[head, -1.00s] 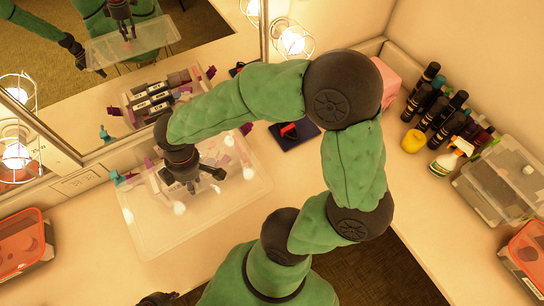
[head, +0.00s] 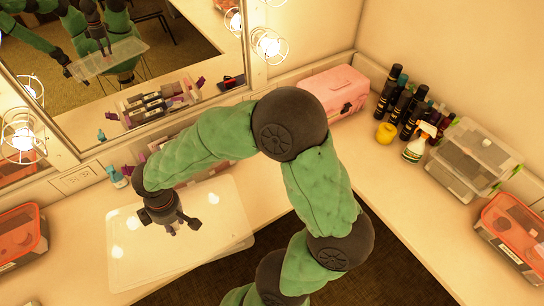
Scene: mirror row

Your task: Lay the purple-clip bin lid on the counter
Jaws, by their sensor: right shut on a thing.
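The bin lid (head: 135,255) is a clear, flat, rounded panel in the lower left of the head view. My right gripper (head: 180,226) is shut on it near its middle. The mirror shows the lid held up in the air, so it hangs above the counter (head: 70,225). The open bin (head: 184,180) stands behind the lid by the mirror, mostly hidden by my right arm. A purple piece (head: 129,171) shows at its left end; I cannot tell whether it is a clip. My left gripper shows only as a reflection.
A small teal bottle (head: 117,176) stands left of the bin. A red-lidded container (head: 20,238) is at far left. A pink case (head: 334,92), several dark bottles, a spray bottle (head: 417,145) and clear boxes (head: 470,160) line the right side. The counter's front edge passes beneath the lid's right side.

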